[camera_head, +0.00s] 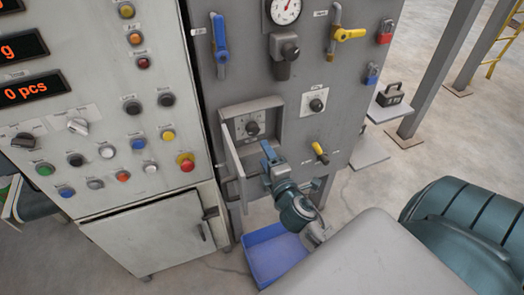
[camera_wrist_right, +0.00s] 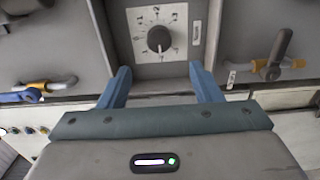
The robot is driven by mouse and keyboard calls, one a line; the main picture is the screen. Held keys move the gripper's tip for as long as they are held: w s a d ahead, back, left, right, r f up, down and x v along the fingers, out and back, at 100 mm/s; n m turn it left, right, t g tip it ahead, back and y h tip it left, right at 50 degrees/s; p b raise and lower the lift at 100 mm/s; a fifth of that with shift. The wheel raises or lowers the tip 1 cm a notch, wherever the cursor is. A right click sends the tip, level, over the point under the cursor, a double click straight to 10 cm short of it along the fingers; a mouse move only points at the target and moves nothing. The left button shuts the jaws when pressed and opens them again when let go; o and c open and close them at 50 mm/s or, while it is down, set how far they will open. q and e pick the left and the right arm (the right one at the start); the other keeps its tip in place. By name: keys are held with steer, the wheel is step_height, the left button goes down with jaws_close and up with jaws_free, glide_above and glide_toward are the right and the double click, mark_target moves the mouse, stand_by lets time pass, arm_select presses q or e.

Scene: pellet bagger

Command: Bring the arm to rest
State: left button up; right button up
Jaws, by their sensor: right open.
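My right gripper (camera_head: 268,158) is in front of the grey panel, close to a small recessed box with its door swung open to the left. In the right wrist view, the two blue fingers of the gripper (camera_wrist_right: 165,88) are spread apart with nothing between them. Beyond them is a black rotary knob (camera_wrist_right: 159,39) on a pale dial plate inside the box. In the head view the knob (camera_head: 253,128) sits just above and left of the fingers. I cannot tell whether a finger touches the box. My left gripper is not in view.
The open box door (camera_head: 233,152) stands out left of my gripper. The panel also carries a blue-handled valve (camera_head: 220,45), a yellow-handled valve (camera_head: 347,34) and a gauge (camera_head: 285,10). A blue bin (camera_head: 272,254) is on the floor below.

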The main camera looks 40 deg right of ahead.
steer(key=shift+s, duration=0.15)
stand_by(0.4)
steer(key=s+f+m+g+y, duration=0.1)
steer(key=s+f+m+g, duration=0.15)
steer(key=f, duration=1.05)
steer(key=s+d+f+m+g, duration=0.15)
steer(key=s+f+g, duration=0.25)
steer(key=f, duration=0.9)
steer(key=s+f+m+g+y, duration=0.1)
steer(key=s+f+m+g, duration=0.25)
steer(key=f, duration=0.95)
steer(key=s+a+f+m+g, duration=0.1)
steer(key=s+f+m+g, duration=0.1)
steer(key=s+f, duration=0.5)
steer(key=s+a+f+m+g, duration=0.1)
steer(key=s+f, duration=0.5)
steer(key=s, duration=0.7)
steer(key=s+a+f+m+g+y, duration=0.1)
steer(key=s+f+m+g, duration=0.2)
steer(key=s+f, duration=0.4)
steer(key=s+m, duration=0.1)
steer(key=s, duration=0.2)
steer(key=shift+s+a+f+m, duration=0.15)
steer(key=shift+a+f+m, duration=0.15)
steer(key=shift+a+m, duration=0.05)
